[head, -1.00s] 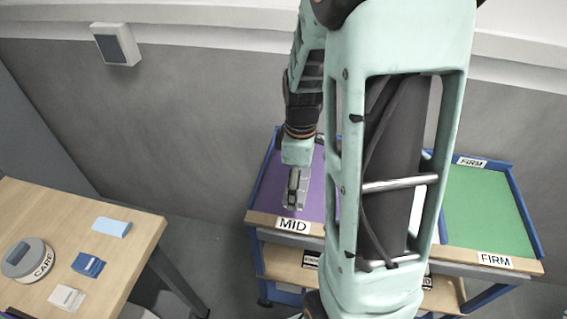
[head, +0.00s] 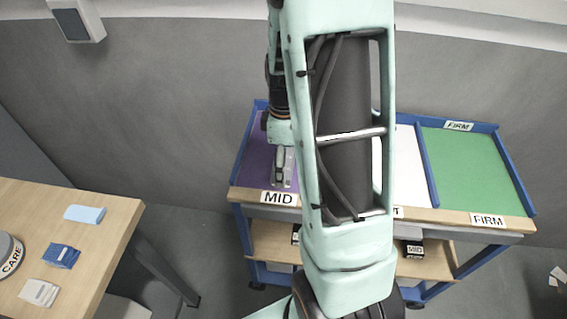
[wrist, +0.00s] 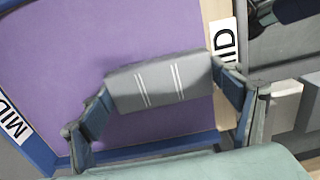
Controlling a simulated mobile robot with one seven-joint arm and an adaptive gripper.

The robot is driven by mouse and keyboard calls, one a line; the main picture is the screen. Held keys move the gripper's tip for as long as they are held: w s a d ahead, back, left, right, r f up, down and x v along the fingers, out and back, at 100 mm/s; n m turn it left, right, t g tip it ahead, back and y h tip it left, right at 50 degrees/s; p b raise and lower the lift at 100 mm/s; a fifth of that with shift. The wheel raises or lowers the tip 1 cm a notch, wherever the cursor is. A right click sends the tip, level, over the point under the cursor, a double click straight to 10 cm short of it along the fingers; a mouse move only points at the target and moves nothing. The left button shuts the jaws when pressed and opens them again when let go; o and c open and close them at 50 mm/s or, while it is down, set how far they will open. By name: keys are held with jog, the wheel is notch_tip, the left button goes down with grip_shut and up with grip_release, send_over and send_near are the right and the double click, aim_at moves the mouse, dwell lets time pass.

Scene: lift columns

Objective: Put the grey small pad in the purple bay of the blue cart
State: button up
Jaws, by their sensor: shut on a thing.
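The grey small pad (wrist: 160,82) with white stripes is held between the two fingers of my gripper (wrist: 165,95) in the wrist view. The pad shows over the purple bay (wrist: 60,50), which has a blue rim and MID labels; I cannot tell whether it touches the floor of the bay. In the head view my gripper (head: 284,182) points down over the purple bay (head: 252,160) at the left end of the blue cart (head: 520,190). The pad cannot be made out clearly there.
A white bay (head: 407,165), partly hidden by my arm, and a green bay (head: 470,170) lie right of the purple one. A wooden table (head: 110,215) at left holds a light blue pad (head: 85,214), a dark blue item (head: 61,256) and a round CARE container (head: 8,255). A lower shelf (head: 270,240) holds boxes.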

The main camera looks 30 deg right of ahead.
jog(key=shift+f, duration=0.15)
jog(key=o, duration=1.4)
notch_tip(320, 180, up, 12)
jog(key=shift+r+p, duration=0.2)
jog(key=shift+p, duration=0.1)
jog(key=shift+w, duration=0.1)
